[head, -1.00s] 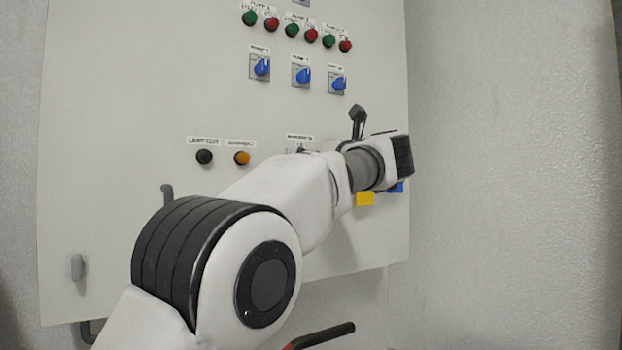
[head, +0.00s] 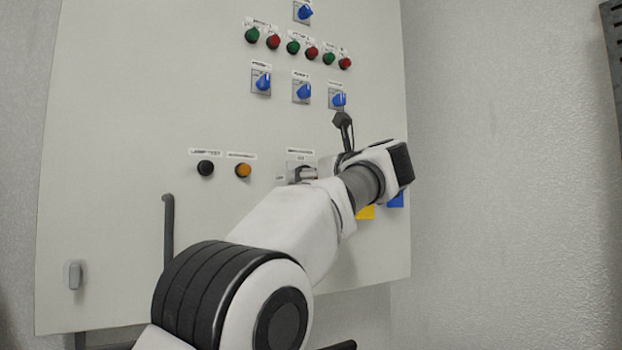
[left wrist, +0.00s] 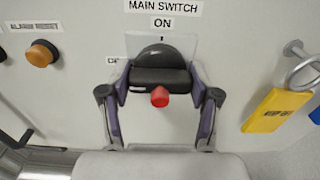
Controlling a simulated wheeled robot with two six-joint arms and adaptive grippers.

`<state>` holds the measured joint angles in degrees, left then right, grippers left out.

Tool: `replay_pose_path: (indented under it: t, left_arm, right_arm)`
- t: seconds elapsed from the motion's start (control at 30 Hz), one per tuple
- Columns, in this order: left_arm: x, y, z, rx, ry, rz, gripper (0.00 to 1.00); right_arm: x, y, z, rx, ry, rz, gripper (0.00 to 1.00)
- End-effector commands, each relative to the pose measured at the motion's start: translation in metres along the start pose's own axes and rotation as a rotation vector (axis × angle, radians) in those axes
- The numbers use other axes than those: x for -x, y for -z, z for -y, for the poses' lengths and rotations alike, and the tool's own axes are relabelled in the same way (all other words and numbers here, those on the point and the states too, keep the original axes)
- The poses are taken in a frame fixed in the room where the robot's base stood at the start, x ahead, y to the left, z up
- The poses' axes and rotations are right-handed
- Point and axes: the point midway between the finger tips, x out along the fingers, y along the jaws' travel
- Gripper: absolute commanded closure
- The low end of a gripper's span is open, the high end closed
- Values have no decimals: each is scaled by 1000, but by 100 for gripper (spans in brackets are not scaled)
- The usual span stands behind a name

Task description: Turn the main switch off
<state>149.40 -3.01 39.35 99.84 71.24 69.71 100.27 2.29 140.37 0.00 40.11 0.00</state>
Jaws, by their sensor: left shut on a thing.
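The main switch (left wrist: 160,62) is in the left wrist view, below a label reading MAIN SWITCH and ON. It has a dark rounded knob with a wide bar and a red tip (left wrist: 160,97) in front. My left gripper (left wrist: 158,82) has one finger on each side of the bar and is shut on it. In the head view, a grey part of the switch (head: 303,172) shows below its label, partly covered by my left arm. The fingers are not clear there. My right gripper is in neither view.
Blue selector knobs (head: 303,92) and green and red buttons (head: 293,47) are higher on the panel (head: 110,120). An orange button (head: 243,171) and black button (head: 205,168) sit left of the switch. A yellow padlock (left wrist: 282,110) hangs close on the right.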

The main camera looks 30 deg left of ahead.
Motion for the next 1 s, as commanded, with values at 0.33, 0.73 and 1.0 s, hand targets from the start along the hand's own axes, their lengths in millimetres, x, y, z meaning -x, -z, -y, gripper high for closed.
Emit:
replay_pose_path:
  t: [0.33,0.73,1.0]
  left_arm:
    - [-1,1,0,0,-1,-3,12]
    - [26,-1,0,-1,2,2,12]
    - [94,1,0,-2,0,1,12]
  right_arm:
    - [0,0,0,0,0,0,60]
    - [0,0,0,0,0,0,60]
    - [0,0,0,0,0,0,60]
